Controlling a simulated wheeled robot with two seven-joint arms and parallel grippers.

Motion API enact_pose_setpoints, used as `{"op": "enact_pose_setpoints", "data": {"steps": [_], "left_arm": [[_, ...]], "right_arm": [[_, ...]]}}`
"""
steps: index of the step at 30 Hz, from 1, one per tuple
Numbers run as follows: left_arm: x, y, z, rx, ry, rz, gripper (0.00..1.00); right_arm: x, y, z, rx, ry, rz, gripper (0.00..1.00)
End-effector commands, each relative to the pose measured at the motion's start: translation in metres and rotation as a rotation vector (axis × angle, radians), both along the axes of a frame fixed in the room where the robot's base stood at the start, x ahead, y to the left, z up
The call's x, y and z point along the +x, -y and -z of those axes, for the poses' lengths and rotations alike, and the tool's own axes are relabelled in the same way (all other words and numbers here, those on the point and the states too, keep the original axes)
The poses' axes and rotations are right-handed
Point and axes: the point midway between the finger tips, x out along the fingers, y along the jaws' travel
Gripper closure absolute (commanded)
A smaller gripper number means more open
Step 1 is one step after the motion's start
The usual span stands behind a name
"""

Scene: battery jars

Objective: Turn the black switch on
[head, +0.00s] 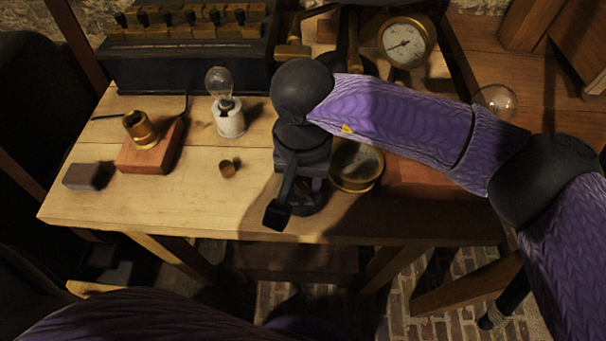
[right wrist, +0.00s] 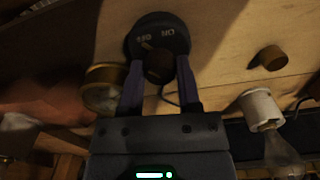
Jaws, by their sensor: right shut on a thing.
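The black switch (right wrist: 157,32) is a round black base with pale ON and OFF lettering and a dark knob (right wrist: 159,67) in the middle. In the head view the base (head: 311,203) shows only partly, under my right gripper (head: 302,183), near the table's front edge. In the right wrist view my right gripper (right wrist: 160,80) points at the switch, its two fingers on either side of the knob and shut on it. I cannot tell which mark the knob points to. My left gripper is out of view.
A brass gauge (head: 356,166) lies right beside the switch. A small brass cup (head: 229,168), a bulb in a white socket (head: 229,120) and a wooden block with a brass fitting (head: 150,150) stand to the left. A black box (head: 185,70) stands behind. The front-left tabletop is mostly clear.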

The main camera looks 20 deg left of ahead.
Motion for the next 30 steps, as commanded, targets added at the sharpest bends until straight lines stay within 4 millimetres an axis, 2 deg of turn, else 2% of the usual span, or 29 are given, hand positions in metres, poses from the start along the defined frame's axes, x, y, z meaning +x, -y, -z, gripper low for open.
{"op": "enact_pose_setpoints", "data": {"steps": [17, 30], "left_arm": [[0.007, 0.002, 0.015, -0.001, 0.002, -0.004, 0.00], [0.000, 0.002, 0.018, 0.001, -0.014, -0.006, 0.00]], "right_arm": [[0.000, 0.000, 0.001, 0.000, 0.001, 0.515, 1.00], [0.000, 0.000, 0.000, 0.001, 0.001, 0.934, 1.00]]}}
